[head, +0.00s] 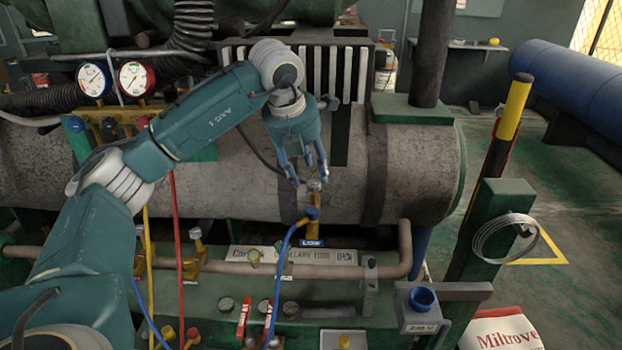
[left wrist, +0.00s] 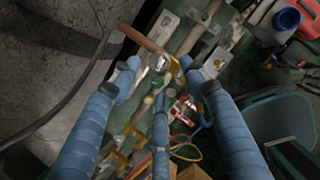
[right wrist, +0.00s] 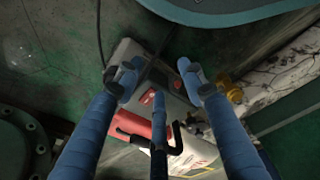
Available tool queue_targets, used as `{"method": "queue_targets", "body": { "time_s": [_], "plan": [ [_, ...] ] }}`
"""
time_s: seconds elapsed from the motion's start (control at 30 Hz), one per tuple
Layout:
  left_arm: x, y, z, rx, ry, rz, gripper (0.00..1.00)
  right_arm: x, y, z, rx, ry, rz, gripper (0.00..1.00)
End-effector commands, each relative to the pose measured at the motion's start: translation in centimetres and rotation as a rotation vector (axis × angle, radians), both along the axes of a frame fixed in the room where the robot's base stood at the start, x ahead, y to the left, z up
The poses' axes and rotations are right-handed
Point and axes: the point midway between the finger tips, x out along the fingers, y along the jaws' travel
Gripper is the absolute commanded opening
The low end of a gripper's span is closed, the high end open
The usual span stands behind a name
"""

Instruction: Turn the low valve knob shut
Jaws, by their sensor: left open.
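The low valve stands on the pipe in front of the grey tank, above a blue "LOW" label (head: 311,243). Its small brass knob (head: 314,186) is at the top, with a blue hose fitting (head: 311,213) below it. My left gripper (head: 310,181) points down with its fingers spread on both sides of the knob, and no grip on it shows. In the left wrist view, the open left fingers (left wrist: 160,76) have brass and green fittings beyond them; which is the knob is hard to tell. My right gripper (right wrist: 158,75) is open and empty in the right wrist view.
Two gauges, blue-rimmed (head: 93,80) and red-rimmed (head: 135,79), hang at left with yellow, red and blue hoses. A blue hose (head: 284,262) curves down from the valve. A yellow-black post (head: 508,120) stands at right. A grey and red object (right wrist: 140,115) lies below the right gripper.

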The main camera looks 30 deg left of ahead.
Motion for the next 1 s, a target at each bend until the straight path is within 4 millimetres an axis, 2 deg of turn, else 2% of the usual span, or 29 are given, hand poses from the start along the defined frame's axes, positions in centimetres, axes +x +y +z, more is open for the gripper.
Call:
{"method": "queue_targets", "body": {
  "time_s": [0.03, 0.2, 0.4, 0.57, 1.0],
  "plan": [
    [-0.3, -0.1, 1.3, 0.0, -0.006, -0.001, 0.45, 0.0, 0.0, 0.0, 0.0, 0.0, 0.0, 0.4],
    [-1.7, -0.3, 4.5, -0.001, -0.004, -0.002, 0.45, 0.0, 0.0, 0.0, 0.0, 0.001, 0.0, 0.4],
    [-2.8, -0.4, 6.8, -0.001, -0.001, -0.002, 0.45, 0.0, 0.0, 0.0, -0.001, 0.001, 0.0, 0.4],
    [-3.1, -0.4, 7.4, -0.001, 0.001, -0.003, 0.45, 0.0, -0.1, 0.0, -0.001, 0.001, 0.0, 0.4],
    [-3.1, -0.4, 7.4, 0.0, 0.001, -0.002, 0.45, -0.1, -0.1, 0.0, -0.001, 0.002, 0.0, 0.4]
  ]
}}
